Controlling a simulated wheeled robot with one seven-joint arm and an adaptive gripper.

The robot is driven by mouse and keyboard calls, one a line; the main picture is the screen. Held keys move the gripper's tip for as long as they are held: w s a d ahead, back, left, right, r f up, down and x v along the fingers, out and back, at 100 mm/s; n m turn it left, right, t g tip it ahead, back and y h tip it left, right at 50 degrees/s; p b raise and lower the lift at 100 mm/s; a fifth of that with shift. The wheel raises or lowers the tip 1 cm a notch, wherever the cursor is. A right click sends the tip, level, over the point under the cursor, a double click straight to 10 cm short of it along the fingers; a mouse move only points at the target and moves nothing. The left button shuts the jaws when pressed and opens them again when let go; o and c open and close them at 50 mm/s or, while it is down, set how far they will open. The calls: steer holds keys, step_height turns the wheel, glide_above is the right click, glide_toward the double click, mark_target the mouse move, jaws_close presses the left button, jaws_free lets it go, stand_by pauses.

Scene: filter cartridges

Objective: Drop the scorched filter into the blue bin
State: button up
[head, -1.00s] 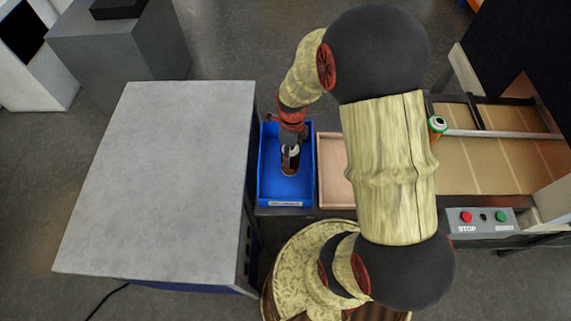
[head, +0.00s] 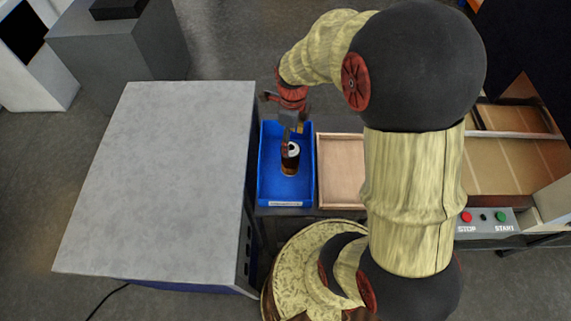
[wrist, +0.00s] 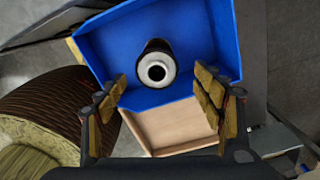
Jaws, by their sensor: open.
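The scorched filter (head: 290,160) is a dark, brown-black cartridge with a pale top and a dark centre hole. It stands upright in the blue bin (head: 270,192), near the middle of its floor. It also shows in the wrist view (wrist: 156,68), end-on, inside the blue bin (wrist: 205,30). My gripper (head: 293,135) is over the bin, above the filter. In the wrist view my gripper (wrist: 160,100) has its fingers wide apart with nothing between them, and the filter lies beyond the fingertips.
A wooden tray (head: 341,170) stands right beside the blue bin and is empty where seen. A grey-topped cabinet (head: 160,175) is close on the left.

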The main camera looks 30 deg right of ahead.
steer(key=shift+r, duration=1.7)
steer(key=n, duration=0.3)
steer(key=shift+s+n, duration=0.15)
steer(key=shift+n, duration=0.15)
steer(key=s+n, duration=0.1)
steer(key=n, duration=0.1)
steer(key=s+n, duration=0.1)
steer(key=n, duration=0.1)
steer(key=a+n, duration=0.1)
steer(key=n, duration=0.1)
steer(key=shift+s+r+n, duration=0.1)
steer(key=shift+s+n, duration=0.3)
steer(key=s+a+r+n+t, duration=0.2)
steer(key=s+a+r+n, duration=0.2)
steer(key=r+n, duration=0.5)
steer(key=s+a+r+n+t, duration=0.3)
steer(key=s+a+r+n, duration=0.2)
steer(key=a+r+n, duration=0.2)
step_height(320, 180, up, 3)
steer(key=shift+f+n+t, duration=0.1)
steer(key=shift+n+t, duration=0.2)
steer(key=shift+n, duration=0.7)
